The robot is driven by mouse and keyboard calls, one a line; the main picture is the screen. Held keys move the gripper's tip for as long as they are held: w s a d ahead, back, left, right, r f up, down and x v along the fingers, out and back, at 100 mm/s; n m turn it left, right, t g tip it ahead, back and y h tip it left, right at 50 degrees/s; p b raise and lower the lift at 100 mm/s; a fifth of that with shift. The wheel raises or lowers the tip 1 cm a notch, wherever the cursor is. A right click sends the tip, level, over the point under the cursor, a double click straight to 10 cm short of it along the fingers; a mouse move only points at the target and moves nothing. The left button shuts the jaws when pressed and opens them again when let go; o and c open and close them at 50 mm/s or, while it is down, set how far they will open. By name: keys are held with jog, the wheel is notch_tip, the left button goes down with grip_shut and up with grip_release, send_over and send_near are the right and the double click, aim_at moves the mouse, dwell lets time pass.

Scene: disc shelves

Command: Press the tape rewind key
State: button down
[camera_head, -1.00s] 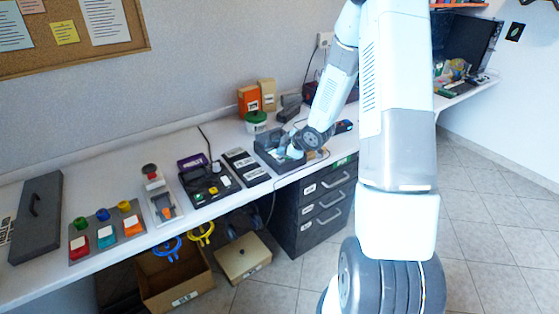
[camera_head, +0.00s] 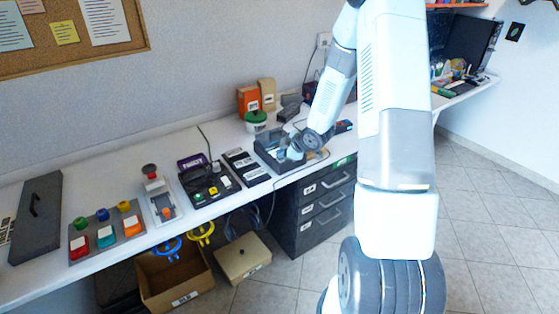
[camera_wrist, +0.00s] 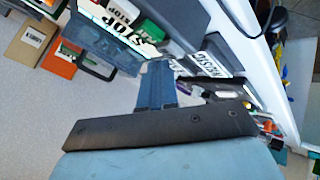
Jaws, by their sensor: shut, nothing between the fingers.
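A dark box-shaped device (camera_head: 262,158), apparently the tape machine, sits on the counter under my gripper (camera_head: 291,153). In the wrist view my gripper (camera_wrist: 157,67) has its bluish fingers shut together and empty, close over the device. A white label reading STOP (camera_wrist: 122,12) and a green piece (camera_wrist: 150,30) lie just beyond the fingertips. I cannot make out a rewind label. The fingers and arm hide part of the device, and I cannot tell whether the tips touch a key.
A green-lidded tub (camera_head: 256,122) and an orange box (camera_head: 248,99) stand behind the device. A plate with several white labels (camera_head: 246,166) and a dark button panel (camera_head: 208,186) lie to its left. The drawer unit (camera_head: 315,205) is below the counter.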

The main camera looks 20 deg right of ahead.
aim_at(282, 160)
jog(key=shift+f, duration=0.4)
dwell(0.5)
jog(key=shift+r, duration=0.85)
jog(key=shift+r, duration=2.5)
